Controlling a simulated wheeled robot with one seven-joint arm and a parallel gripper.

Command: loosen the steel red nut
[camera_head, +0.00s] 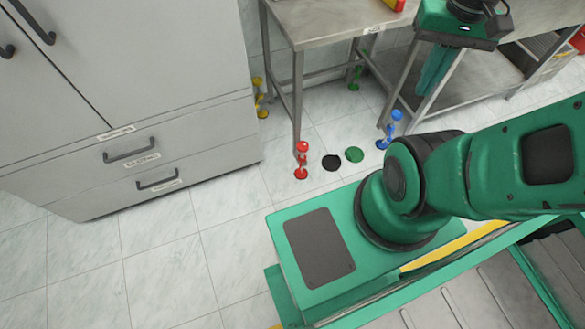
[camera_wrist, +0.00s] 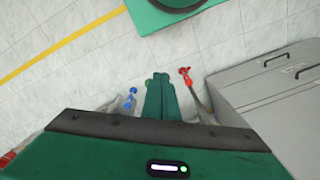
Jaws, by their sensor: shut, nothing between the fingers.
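The red nut (camera_head: 302,147) sits low on the front left leg of the steel table, above a red foot disc on the floor. In the wrist view the red nut and foot (camera_wrist: 185,73) show just right of the fingertips, too small to tell apart clearly. My gripper (camera_head: 427,93) hangs at the front of the steel table, to the right of the red nut and well above the floor. Its green fingers point down and are together, with nothing between them. In the wrist view the gripper (camera_wrist: 160,77) also looks shut, apart from the red nut.
Blue (camera_head: 391,127), green (camera_head: 355,82) and yellow (camera_head: 260,98) feet stand under the other table legs. A black disc (camera_head: 331,163) and a green disc (camera_head: 354,155) lie on the floor. A grey cabinet (camera_head: 130,90) stands left. The steel tabletop (camera_head: 335,22) overhangs the legs.

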